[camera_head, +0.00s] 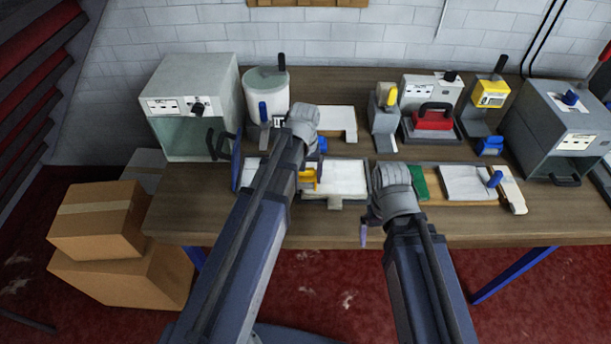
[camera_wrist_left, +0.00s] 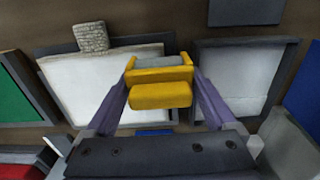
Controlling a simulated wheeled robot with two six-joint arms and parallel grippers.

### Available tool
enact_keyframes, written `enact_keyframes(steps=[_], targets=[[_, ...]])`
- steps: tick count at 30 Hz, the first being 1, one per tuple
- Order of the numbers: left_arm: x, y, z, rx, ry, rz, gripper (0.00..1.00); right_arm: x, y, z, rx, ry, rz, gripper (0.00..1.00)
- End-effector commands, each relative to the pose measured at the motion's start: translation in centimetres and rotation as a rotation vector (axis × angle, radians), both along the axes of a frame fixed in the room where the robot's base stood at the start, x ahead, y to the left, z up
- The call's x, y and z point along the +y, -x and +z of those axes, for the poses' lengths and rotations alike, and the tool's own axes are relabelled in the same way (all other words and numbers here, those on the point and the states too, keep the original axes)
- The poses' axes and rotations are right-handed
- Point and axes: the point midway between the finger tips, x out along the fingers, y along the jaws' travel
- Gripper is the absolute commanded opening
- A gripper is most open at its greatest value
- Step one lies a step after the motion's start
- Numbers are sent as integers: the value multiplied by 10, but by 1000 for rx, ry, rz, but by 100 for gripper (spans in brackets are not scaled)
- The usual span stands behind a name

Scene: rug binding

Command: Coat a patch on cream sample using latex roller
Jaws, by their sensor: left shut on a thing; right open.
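My left gripper (camera_wrist_left: 163,92) is shut on a yellow roller (camera_wrist_left: 160,95) with a grey cylinder, presumably the latex roller. In the head view the yellow roller (camera_head: 308,178) shows at the left edge of a pale sample board (camera_head: 345,178). In the left wrist view this pale board (camera_wrist_left: 95,85), with a textured beige tab, lies left of the roller, which overlaps its right side. I cannot tell whether roller and board touch, or whether this is the cream sample. My right gripper (camera_head: 364,236) is open near the table's front edge, mostly hidden behind its wrist.
Another pale board (camera_wrist_left: 235,78) lies beside the roller. A green board (camera_head: 419,183) and a further pale board (camera_head: 465,182) lie to the right. Grey machines (camera_head: 190,110) (camera_head: 560,130), a white canister (camera_head: 267,95) and a red-handled block (camera_head: 432,121) stand behind. The front table strip is clear.

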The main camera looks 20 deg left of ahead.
Motion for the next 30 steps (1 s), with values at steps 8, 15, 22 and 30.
enact_keyframes(steps=[8,15,22,30], targets=[[-1,0,33,-1,2,-1,38,0,0,33,0,0,0,100],[-1,-1,54,-1,3,-1,38,0,0,54,0,0,0,100],[-1,-1,53,-1,3,-1,38,0,0,53,0,0,0,100],[-1,-1,60,-1,3,-1,38,0,0,60,0,0,0,100]])
